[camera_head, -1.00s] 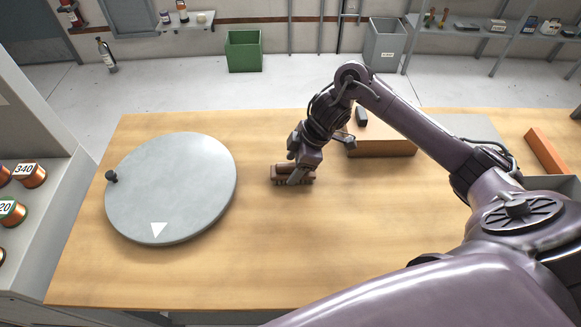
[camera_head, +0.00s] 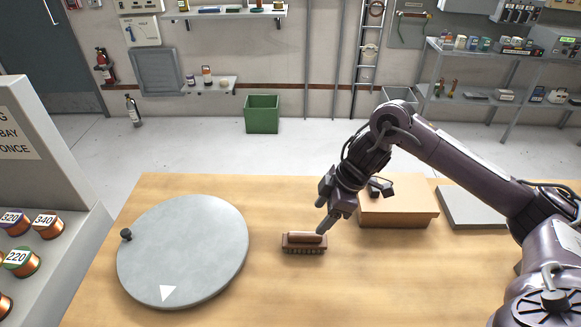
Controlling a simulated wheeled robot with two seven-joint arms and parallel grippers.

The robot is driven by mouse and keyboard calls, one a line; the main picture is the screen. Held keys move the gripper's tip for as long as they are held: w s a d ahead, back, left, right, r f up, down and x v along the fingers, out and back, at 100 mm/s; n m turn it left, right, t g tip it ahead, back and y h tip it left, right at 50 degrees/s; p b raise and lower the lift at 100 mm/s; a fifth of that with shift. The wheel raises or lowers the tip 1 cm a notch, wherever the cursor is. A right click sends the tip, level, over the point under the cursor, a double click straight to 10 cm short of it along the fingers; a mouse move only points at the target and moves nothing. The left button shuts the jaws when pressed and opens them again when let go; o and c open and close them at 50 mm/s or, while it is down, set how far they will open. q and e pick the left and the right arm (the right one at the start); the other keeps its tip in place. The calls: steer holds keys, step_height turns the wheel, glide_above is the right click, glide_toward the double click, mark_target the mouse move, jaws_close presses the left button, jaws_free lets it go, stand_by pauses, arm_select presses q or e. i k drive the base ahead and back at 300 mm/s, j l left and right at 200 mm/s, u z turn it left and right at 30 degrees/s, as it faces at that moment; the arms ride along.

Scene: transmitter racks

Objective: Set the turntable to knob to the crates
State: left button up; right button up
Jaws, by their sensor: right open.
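The turntable (camera_head: 185,252) is a round grey disc lying flat on the left part of the wooden bench. Its dark knob (camera_head: 126,234) stands at the disc's left rim, and a white triangle (camera_head: 168,292) lies near its front edge. My right gripper (camera_head: 325,226) is open, pointing down at the right end of a small brown brush-like block (camera_head: 303,243). I cannot tell whether the fingers touch this block. The gripper is to the right of the turntable, apart from it. My left gripper is not in view. I cannot tell which things are the crates.
A brown box (camera_head: 398,212) sits on the bench behind my right forearm, with a grey flat slab (camera_head: 468,207) to its right. A rack of labelled copper spools (camera_head: 46,225) stands at the left. A green bin (camera_head: 262,114) is on the floor behind. Bench between turntable and block is clear.

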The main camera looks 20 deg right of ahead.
mark_target(184, 251)
steer(key=k+j, duration=1.1)
steer(key=k, duration=0.2)
